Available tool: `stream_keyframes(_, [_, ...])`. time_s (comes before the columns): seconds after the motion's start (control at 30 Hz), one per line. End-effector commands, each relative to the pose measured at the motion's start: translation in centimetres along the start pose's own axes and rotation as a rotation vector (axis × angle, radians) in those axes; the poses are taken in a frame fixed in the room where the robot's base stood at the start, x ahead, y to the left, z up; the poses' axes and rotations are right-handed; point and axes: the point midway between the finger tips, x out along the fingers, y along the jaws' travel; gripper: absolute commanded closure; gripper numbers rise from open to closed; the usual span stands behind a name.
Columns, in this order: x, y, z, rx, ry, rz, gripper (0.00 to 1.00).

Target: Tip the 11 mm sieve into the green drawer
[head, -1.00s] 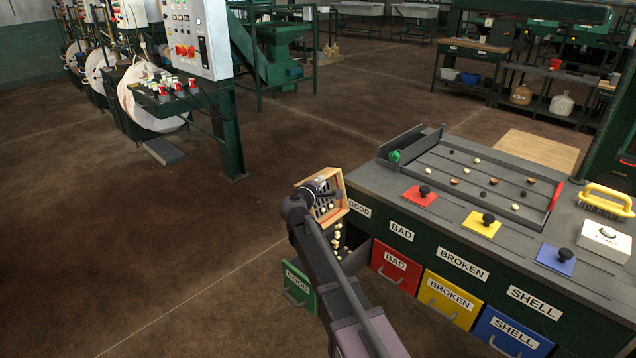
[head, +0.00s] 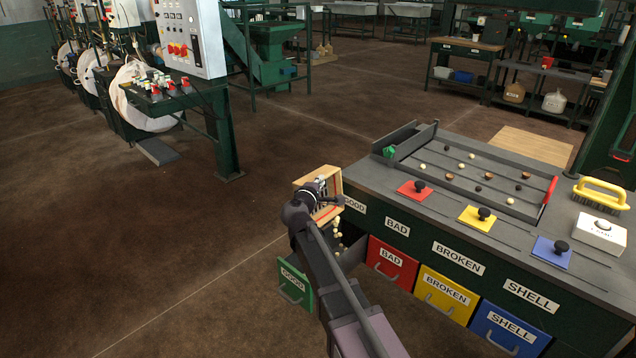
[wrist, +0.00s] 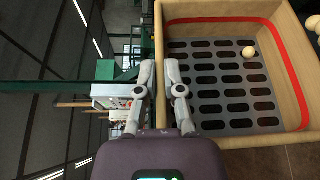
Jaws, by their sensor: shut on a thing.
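The sieve (head: 332,182), a wooden frame with a slotted grey bottom and a red line inside, is tipped steeply above the green drawer (head: 295,284). My gripper (head: 318,190) is shut on the sieve's wall. In the wrist view my gripper (wrist: 160,80) pinches the rim of the sieve (wrist: 232,140). One pale nut (wrist: 248,51) shows against the slotted bottom. Pale nuts (head: 337,228) are in the air between the sieve and the drawer. The green drawer, labelled GOOD, is pulled out; my arm hides much of its inside.
Red (head: 391,264), yellow (head: 446,294) and blue (head: 510,329) drawers sit to the right in the bench. A sorting tray (head: 470,175) with several nuts lies on top, near a yellow-handled brush (head: 600,193). The floor (head: 130,260) left of the bench is clear.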

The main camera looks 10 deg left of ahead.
Motion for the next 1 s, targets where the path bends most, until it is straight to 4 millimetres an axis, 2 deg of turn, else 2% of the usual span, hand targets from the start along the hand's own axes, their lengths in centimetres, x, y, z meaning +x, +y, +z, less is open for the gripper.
stream_keyframes(1.0, [-0.8,-1.0,2.1,0.146,0.001,0.061,1.00])
